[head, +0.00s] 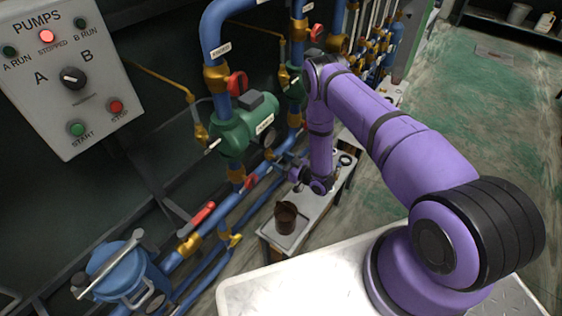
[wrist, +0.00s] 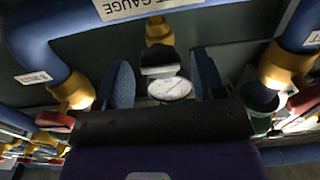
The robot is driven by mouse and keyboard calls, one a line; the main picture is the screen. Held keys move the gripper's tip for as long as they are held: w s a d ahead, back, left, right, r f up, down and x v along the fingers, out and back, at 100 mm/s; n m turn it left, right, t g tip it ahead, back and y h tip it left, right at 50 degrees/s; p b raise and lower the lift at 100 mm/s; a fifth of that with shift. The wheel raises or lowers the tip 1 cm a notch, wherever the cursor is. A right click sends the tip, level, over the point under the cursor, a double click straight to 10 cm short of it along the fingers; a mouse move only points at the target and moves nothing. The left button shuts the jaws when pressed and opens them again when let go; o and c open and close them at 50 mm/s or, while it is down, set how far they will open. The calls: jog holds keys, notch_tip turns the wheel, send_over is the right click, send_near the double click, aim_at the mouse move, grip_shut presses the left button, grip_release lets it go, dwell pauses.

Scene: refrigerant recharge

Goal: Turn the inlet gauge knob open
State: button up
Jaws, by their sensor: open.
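In the wrist view, a round white-faced gauge (wrist: 170,88) sits between the two blue fingers of my gripper (wrist: 163,62). A grey block-like part (wrist: 160,65), which may be the gauge knob, is just above the dial, below a brass fitting (wrist: 158,32). The fingers stand apart on either side, with visible gaps to these parts. A pipe label ending in "GAUGE" (wrist: 128,8) is at the top; its first word is cut off. In the head view, my gripper (head: 293,170) is low by the blue pipes, small and partly hidden, and the knob cannot be made out.
A green pump (head: 243,125) and a red-handled valve (head: 236,84) are left of my arm. A narrow bench (head: 310,215) with a brown cup (head: 286,217) stands below. Blue pipes with brass fittings crowd both sides in the wrist view. Green floor (head: 470,105) is open at right.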

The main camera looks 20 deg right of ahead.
jog(key=c, duration=0.9)
jog(key=shift+n, duration=2.3)
jog(key=shift+n, duration=0.5)
jog(key=n, duration=0.3)
jog(key=shift+n, duration=0.4)
jog(key=n, duration=0.4)
